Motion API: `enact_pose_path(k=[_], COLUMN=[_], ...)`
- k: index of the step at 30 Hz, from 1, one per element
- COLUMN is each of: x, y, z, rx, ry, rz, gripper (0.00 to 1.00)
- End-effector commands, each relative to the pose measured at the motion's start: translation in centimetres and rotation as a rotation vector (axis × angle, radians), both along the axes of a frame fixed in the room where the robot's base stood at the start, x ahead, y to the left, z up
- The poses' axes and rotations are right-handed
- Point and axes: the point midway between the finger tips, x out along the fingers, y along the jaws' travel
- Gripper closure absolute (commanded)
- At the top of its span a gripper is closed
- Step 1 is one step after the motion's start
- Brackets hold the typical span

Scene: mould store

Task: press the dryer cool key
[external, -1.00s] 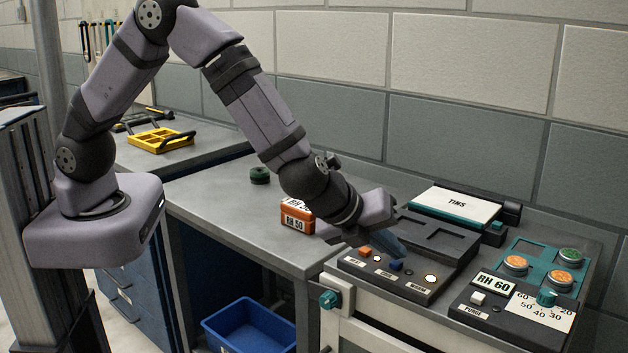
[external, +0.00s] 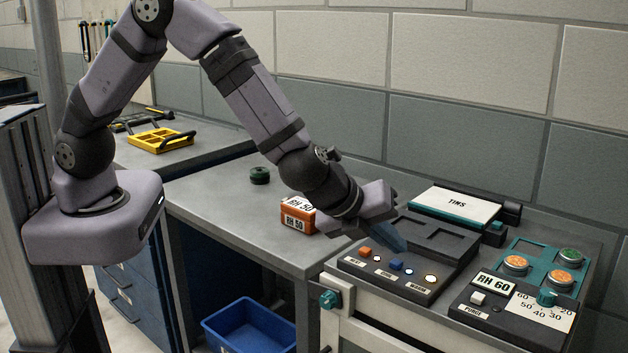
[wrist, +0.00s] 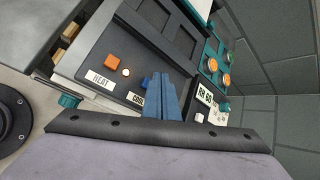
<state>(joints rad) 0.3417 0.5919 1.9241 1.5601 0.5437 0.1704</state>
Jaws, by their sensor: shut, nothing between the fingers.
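The dryer panel (external: 375,282) has an orange heat key (external: 365,252), a blue cool key (external: 396,265) and a warm label beside a lit pale lamp (external: 431,279).
A dark recessed tray (external: 440,240) lies behind the panel, with a TINS box (external: 455,203) beyond. To the right are an RH 60 display (external: 492,284), a purge key (external: 478,298) and a teal knob (external: 546,298). An orange RH 50 box (external: 296,218) stands on the bench left.

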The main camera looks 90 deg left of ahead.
Motion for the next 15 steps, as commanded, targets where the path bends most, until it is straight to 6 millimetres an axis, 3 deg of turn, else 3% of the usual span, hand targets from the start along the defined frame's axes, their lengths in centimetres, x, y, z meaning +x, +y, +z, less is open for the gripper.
enact_pose_path(k=[15], x=[0.03], y=[0.0], z=[0.69], rx=[-0.001], ry=[-0.001], rz=[0.0], gripper=[1.0])
